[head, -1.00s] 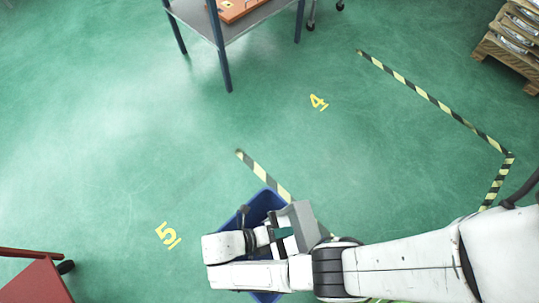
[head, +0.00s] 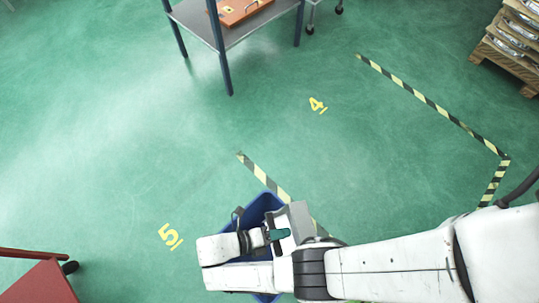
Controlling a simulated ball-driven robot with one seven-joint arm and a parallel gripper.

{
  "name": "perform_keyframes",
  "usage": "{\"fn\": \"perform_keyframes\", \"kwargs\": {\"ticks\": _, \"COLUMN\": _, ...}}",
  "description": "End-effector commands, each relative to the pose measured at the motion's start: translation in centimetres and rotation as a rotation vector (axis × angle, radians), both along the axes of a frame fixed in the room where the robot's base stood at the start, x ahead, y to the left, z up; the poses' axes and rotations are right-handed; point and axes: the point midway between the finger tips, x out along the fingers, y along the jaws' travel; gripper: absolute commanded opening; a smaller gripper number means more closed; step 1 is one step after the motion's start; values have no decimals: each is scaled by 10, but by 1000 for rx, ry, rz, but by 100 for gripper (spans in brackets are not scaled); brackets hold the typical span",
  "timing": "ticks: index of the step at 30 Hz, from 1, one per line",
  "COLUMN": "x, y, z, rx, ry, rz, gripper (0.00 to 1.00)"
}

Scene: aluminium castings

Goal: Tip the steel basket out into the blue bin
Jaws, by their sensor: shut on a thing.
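The blue bin (head: 257,212) stands on the floor at the lower middle of the head view. My arm comes in from the right and covers much of it. The steel basket (head: 301,217) shows as a grey, angular piece at the bin's right side, tilted and partly hidden by my wrist. My gripper (head: 279,235), with a dark green part showing, is shut on the basket. The basket's inside and any contents cannot be made out, nor whether it touches the bin.
Yellow-and-black floor tape (head: 262,176) runs up to the bin. A grey table (head: 250,22) with an orange object stands at the top. A red cart (head: 38,282) is at lower left, and a loaded wooden pallet (head: 507,62) at upper right. The green floor between is clear.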

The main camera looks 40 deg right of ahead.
Motion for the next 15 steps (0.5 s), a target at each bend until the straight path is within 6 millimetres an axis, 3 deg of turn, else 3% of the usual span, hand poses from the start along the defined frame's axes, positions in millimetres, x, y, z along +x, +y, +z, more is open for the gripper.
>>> {"fn": "perform_keyframes", "kwargs": {"ticks": 7, "x": 0, "y": -1, "z": -33, "rx": -2, "ry": 2, "rz": -1, "gripper": 0}}
{"fn": "perform_keyframes", "kwargs": {"ticks": 15, "x": 0, "y": 0, "z": -4, "rx": -2, "ry": 1, "rz": 0, "gripper": 0}}
